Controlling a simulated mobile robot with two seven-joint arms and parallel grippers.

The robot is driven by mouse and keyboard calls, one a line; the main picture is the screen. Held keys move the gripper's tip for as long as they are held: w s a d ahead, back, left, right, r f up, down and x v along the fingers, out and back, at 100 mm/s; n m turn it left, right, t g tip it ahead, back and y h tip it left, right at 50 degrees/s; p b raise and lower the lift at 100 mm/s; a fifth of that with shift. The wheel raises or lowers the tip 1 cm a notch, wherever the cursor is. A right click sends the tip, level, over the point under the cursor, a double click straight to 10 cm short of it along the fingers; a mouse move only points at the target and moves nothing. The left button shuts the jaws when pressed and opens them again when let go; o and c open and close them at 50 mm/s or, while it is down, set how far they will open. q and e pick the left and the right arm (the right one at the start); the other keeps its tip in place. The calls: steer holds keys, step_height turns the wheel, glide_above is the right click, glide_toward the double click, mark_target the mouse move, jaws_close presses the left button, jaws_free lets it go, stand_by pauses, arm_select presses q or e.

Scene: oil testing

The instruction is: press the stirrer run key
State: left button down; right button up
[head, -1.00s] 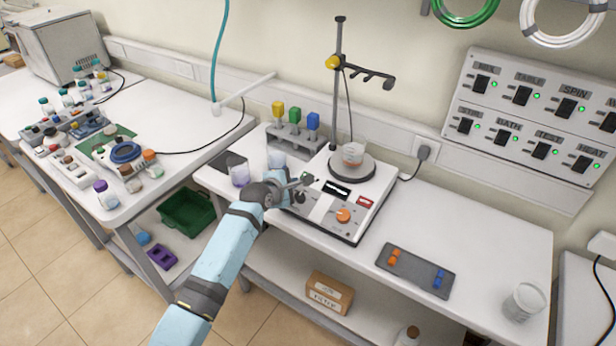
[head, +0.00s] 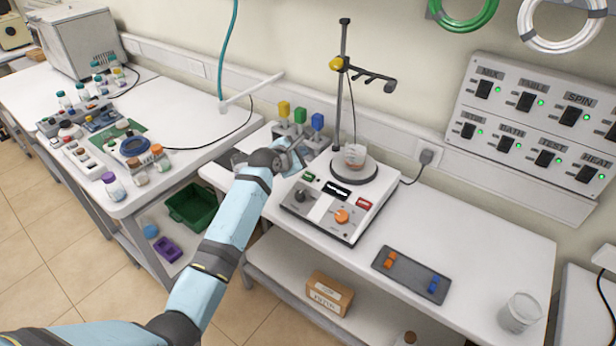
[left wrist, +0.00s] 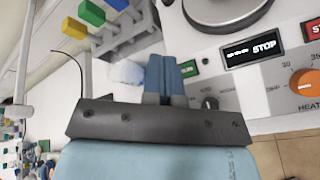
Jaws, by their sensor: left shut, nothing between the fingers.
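The stirrer (head: 322,222) is a white box on the right-hand bench, with a beaker (head: 355,155) of pinkish liquid on its round plate. Its front has a green key (head: 309,177), a dark display (head: 335,190), a red key (head: 363,204), a dark knob (head: 299,195) and an orange knob (head: 342,215). In the left wrist view the display (left wrist: 252,50) reads STOP, and the green key (left wrist: 189,68) shows just right of my fingertips. My left gripper (head: 294,154) is shut and empty, above the stirrer's back left corner. My right gripper is out of view.
A rack with yellow, green and blue tops (head: 299,128) stands close behind my left gripper. A stand (head: 343,75) with a clamp rises behind the plate. A grey tray (head: 411,275) lies to the right. Wall switches (head: 530,125) are at the upper right.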

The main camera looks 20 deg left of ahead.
arm_select(q)
steer(key=b, duration=0.7)
glide_above(308, 176)
steer(key=s, duration=0.3)
steer(key=f, duration=0.6)
steer(key=shift+w+a+f, duration=0.15)
steer(key=shift+w, duration=0.1)
steer(key=shift+w+f, duration=0.15)
steer(key=shift+f, duration=0.1)
steer(key=shift+w+f+b, duration=0.2)
steer(key=shift+f+b, duration=0.15)
steer(key=shift+f, duration=0.25)
steer(key=shift+w+f, duration=0.1)
steer(key=shift+w+d+f, duration=0.1)
steer(key=shift+d+f, duration=0.1)
steer(key=shift+f, duration=0.1)
